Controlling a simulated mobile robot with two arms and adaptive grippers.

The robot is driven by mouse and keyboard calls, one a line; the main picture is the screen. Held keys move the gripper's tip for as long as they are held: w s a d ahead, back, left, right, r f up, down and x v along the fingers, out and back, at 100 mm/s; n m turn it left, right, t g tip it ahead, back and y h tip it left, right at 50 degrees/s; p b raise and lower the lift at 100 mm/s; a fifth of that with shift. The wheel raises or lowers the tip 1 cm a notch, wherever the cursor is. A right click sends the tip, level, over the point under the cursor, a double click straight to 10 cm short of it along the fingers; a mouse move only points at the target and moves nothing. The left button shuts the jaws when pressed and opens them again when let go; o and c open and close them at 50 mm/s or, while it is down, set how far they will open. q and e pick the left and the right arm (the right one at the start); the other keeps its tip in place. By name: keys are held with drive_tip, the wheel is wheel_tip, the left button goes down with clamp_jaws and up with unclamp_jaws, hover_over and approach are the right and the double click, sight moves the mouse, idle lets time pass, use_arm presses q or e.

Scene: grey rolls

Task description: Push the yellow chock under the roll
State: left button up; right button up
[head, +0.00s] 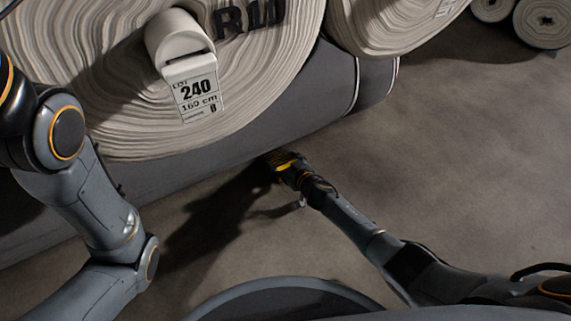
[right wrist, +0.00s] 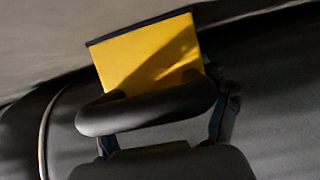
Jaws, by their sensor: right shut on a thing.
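The large roll (head: 110,125) fills the upper left of the head view, its pale layered end face marked "R10". A dark grey curved surface (head: 225,160) runs below that face. The yellow chock (head: 284,158) is at the lower edge of this surface, mostly hidden by my gripper. In the right wrist view the chock (right wrist: 150,55) shows a flat yellow face behind a thick black bar. My right gripper (head: 292,172) is shut on the chock. I cannot tell whether the chock touches the roll. My left arm shows at left, its gripper out of view.
A white core with a "LOT 240" tag (head: 197,92) sticks out of the roll. Another roll (head: 385,22) stands at top right, with smaller rolls (head: 543,22) behind. The concrete floor (head: 480,150) at right is clear.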

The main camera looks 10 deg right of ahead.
sight(278, 157)
drive_tip(key=shift+w+a+f+b, duration=0.1)
drive_tip(key=shift+w+a+b, duration=0.2)
drive_tip(key=shift+w, duration=0.3)
drive_tip(key=shift+w+a+r+b, duration=0.15)
drive_tip(key=shift+w+b, duration=0.15)
drive_tip(key=shift+w, duration=0.35)
drive_tip(key=shift+w+a+f+b, duration=0.15)
drive_tip(key=shift+w+a+b, duration=0.15)
drive_tip(key=shift+w, duration=0.3)
drive_tip(key=o, duration=1.6)
drive_tip(key=shift+w, duration=0.1)
drive_tip(key=shift+o, duration=0.2)
drive_tip(key=shift+d, duration=0.1)
drive_tip(key=shift+s+d+r, duration=0.4)
drive_tip(key=shift+s+d, duration=0.05)
drive_tip(key=shift+s, duration=0.15)
drive_tip(key=v, duration=1)
drive_tip(key=shift+s+a, duration=0.25)
drive_tip(key=shift+s, duration=0.05)
